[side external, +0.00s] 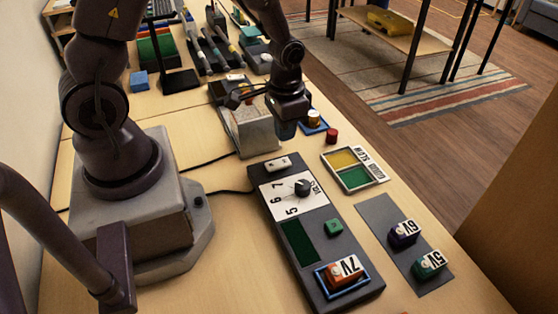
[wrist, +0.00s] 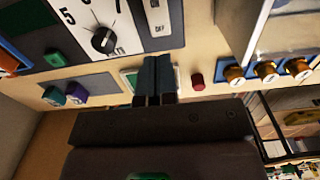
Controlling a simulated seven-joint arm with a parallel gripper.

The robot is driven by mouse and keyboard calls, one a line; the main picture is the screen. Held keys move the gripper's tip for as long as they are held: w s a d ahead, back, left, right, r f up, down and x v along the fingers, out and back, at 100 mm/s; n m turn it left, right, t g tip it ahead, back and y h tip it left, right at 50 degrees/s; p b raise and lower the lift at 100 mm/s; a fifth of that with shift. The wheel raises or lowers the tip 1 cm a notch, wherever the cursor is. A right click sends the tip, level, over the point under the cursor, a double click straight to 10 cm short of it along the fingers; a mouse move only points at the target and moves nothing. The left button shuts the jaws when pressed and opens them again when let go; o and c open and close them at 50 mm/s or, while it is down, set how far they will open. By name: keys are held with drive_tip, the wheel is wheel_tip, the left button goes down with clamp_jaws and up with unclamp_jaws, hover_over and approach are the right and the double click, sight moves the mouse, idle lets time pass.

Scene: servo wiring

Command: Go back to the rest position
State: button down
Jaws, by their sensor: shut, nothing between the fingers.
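My gripper (side external: 287,130) is shut and empty, pointing down above the table beyond the dark control panel (side external: 318,238). In the wrist view its blue-grey fingers (wrist: 155,78) are together, in front of the small green-and-yellow tray. The panel has a black dial (side external: 302,187) on a white face numbered 5, 6, 7, a green button (side external: 333,228) and a small white switch (side external: 279,163). The orange 7V block (side external: 343,274) sits in the panel's blue-framed slot, apart from my gripper. The wrist view also shows the dial (wrist: 103,40).
The purple 6V block (side external: 404,232) and teal 5V block (side external: 430,263) stand on a grey mat (side external: 376,212). A yellow-and-green tray (side external: 355,178), a red cylinder (side external: 332,136) and a grey box (side external: 247,132) are near my gripper.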

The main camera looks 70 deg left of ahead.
drive_tip(key=shift+r, duration=0.1)
drive_tip(key=shift+s, duration=0.2)
drive_tip(key=s+d+r+t, duration=0.1)
drive_tip(key=s+r+t, duration=0.1)
drive_tip(key=r, duration=0.6)
drive_tip(key=s+d+r+t, duration=0.1)
drive_tip(key=s+r, duration=0.3)
drive_tip(key=r, duration=0.4)
drive_tip(key=s+d+r+t, duration=0.2)
drive_tip(key=s+r, duration=0.2)
drive_tip(key=r, duration=0.4)
drive_tip(key=shift+t, duration=0.3)
